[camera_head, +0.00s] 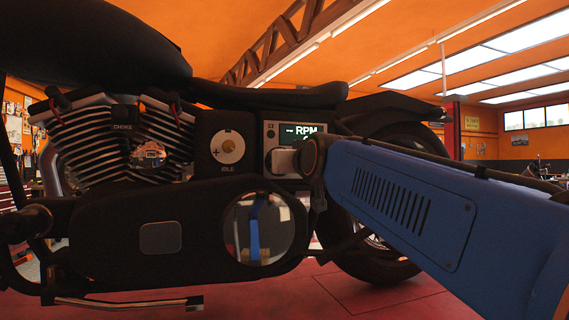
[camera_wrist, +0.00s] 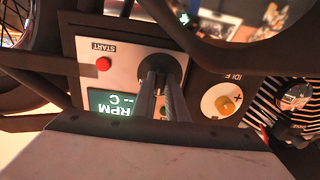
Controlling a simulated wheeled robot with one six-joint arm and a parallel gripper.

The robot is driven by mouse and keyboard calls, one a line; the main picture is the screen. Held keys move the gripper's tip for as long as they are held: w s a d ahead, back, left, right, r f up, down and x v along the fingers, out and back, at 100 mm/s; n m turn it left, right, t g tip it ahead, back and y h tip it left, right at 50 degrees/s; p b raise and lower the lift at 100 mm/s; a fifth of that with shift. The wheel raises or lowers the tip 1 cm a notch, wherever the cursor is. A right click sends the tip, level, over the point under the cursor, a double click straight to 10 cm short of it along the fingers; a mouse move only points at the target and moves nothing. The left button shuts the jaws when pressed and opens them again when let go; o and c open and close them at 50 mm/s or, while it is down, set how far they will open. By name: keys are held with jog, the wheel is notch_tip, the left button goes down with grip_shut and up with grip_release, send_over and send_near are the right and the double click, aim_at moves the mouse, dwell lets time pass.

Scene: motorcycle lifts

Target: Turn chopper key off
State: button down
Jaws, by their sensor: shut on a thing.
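The chopper's white control panel (camera_wrist: 88,47) carries a red START button (camera_wrist: 103,64), an RPM display (camera_wrist: 112,100) and a dark round key switch (camera_wrist: 168,62). The wrist view shows this panel upside down. My gripper (camera_wrist: 161,78) has its two grey fingers close together, tips at the key switch, shut on the key there. The key itself is hidden between the fingers, so its angle cannot be told. In the head view the panel's display (camera_head: 306,130) shows above my gripper, which hides the lower panel.
The finned engine (camera_head: 95,140) is at the left and the rear wheel (camera_head: 375,262) behind my arm. The bike's frame closely surrounds the panel.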

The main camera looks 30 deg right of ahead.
jog(key=c, duration=1.8)
grip_release()
jog(key=shift+o, duration=0.2)
jog(key=v, duration=1.7)
jog(key=shift+s, duration=0.2)
jog(key=shift+a, duration=0.1)
